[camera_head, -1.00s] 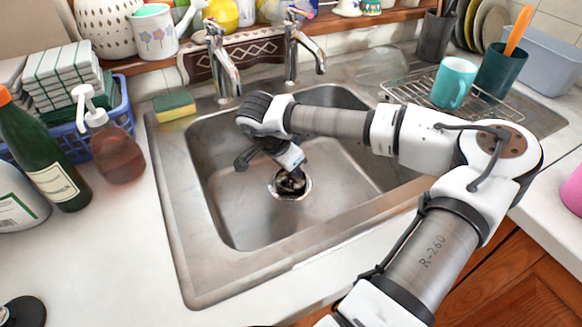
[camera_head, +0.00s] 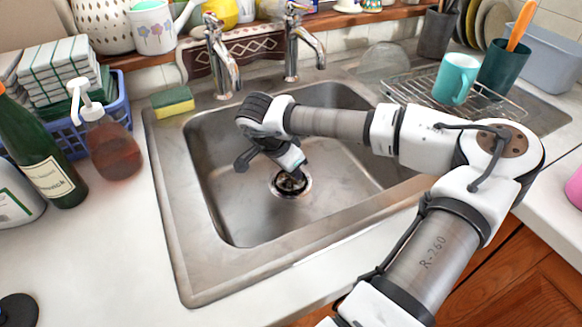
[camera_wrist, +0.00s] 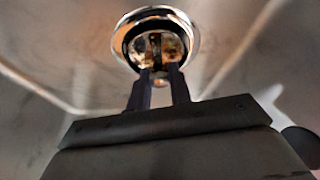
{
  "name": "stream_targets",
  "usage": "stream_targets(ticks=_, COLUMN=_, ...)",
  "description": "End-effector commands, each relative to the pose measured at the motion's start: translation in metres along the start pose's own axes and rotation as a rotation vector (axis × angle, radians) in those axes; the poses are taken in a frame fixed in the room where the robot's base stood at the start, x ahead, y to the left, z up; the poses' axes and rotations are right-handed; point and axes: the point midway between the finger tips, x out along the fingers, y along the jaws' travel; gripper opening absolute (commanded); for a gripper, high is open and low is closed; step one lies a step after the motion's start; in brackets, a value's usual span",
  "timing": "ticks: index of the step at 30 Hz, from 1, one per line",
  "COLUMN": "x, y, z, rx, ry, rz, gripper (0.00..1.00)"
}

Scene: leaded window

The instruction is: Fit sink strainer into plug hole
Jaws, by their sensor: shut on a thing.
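The plug hole (camera_head: 278,190) is a round chrome-rimmed opening in the floor of the steel sink. It also shows in the wrist view (camera_wrist: 190,32) at the top. My gripper (camera_head: 291,178) points down into the sink, with its fingertips at the plug hole. In the wrist view my gripper (camera_wrist: 159,72) is shut on a small shiny metal piece, which I take to be the sink strainer (camera_wrist: 172,47). The strainer is within the ring of the plug hole as seen there. The fingers hide part of it, and I cannot tell whether it is seated.
The sink's basin walls (camera_head: 213,193) surround my gripper. Two taps (camera_head: 222,65) stand behind it. A sponge (camera_head: 172,102) lies at the back left rim. A wire rack with a teal mug (camera_head: 454,80) is at right. The basin floor is otherwise clear.

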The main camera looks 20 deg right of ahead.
Motion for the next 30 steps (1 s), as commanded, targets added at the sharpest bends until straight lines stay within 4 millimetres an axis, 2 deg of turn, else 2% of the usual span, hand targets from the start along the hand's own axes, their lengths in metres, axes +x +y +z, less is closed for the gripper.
stream_targets(ticks=11, x=0.01, y=0.0, z=0.004, rx=0.0, ry=0.0, rz=0.0, gripper=0.0)
stream_targets(ticks=12, x=0.01, y=0.0, z=0.004, rx=0.0, ry=0.0, rz=0.0, gripper=0.22)
stream_targets(ticks=18, x=0.009, y=0.0, z=0.004, rx=0.0, ry=0.0, rz=0.0, gripper=0.46)
stream_targets(ticks=26, x=0.008, y=0.0, z=0.004, rx=0.0, ry=0.0, rz=0.0, gripper=0.46)
stream_targets(ticks=30, x=-0.003, y=0.0, z=0.004, rx=0.0, ry=0.001, rz=-0.001, gripper=0.46)
